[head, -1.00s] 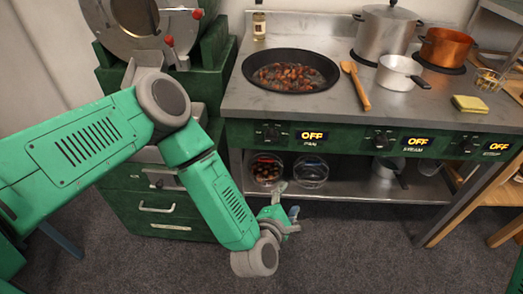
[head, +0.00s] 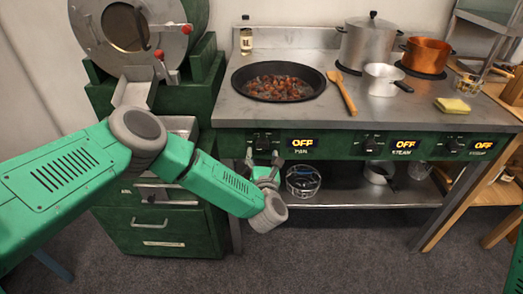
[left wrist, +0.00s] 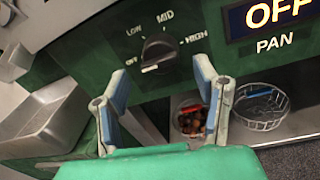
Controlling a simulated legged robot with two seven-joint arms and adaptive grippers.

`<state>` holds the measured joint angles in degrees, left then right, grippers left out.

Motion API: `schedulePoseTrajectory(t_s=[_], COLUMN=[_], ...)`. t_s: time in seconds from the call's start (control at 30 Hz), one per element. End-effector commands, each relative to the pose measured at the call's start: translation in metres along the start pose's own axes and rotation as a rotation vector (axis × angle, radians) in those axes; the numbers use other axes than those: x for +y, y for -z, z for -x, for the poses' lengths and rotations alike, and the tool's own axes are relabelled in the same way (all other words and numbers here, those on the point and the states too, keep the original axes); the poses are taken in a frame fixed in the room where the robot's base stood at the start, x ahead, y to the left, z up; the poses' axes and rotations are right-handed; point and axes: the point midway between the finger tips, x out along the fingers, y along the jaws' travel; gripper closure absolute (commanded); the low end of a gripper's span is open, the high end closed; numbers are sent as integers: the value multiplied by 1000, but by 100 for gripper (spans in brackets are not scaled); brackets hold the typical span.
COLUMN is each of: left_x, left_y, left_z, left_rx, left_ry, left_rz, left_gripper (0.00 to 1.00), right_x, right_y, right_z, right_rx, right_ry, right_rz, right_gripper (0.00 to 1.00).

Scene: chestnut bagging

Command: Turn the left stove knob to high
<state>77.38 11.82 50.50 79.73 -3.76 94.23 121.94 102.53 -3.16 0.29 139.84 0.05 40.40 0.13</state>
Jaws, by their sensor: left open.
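The left stove knob (left wrist: 158,50) is black, on the green front panel, with OFF, LOW, MID and HIGH marked around it. Its white mark is at the lower left, close to OFF. In the head view the knob (head: 262,143) sits just left of the lit display (head: 302,143) reading OFF over PAN. My left gripper (head: 264,163) is just below the knob in the head view. In the left wrist view my left gripper (left wrist: 161,72) is open, its two fingers spread to either side below the knob, with nothing between them. I cannot tell the exact gap to the knob. My right gripper is not seen.
A pan of chestnuts (head: 279,82) sits on the stove top above. A wire basket (head: 303,181) stands on the lower shelf. Further right are two more knobs with OFF displays. A green drawer cabinet (head: 160,222) stands left of the stove.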

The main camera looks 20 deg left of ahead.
Motion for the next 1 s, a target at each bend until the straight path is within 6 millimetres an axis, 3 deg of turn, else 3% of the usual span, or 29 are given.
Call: schedulePoseTrajectory(t_s=[0.2, 0.57, 0.73, 1.0], left_x=[1, 2, 2, 1], left_y=[0, 1, 0, 0], left_z=[-27, -33, -32, -32], left_rx=[-1, 1, 0, -1], left_ry=[0, 1, 0, 0], left_rz=[2, 2, 1, -8], left_gripper=[44, 44, 94, 94], right_x=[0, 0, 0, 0], right_y=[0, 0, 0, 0], right_z=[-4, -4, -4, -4], right_rx=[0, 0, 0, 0], right_ry=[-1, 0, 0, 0], right_rz=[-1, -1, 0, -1], right_gripper=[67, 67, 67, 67])
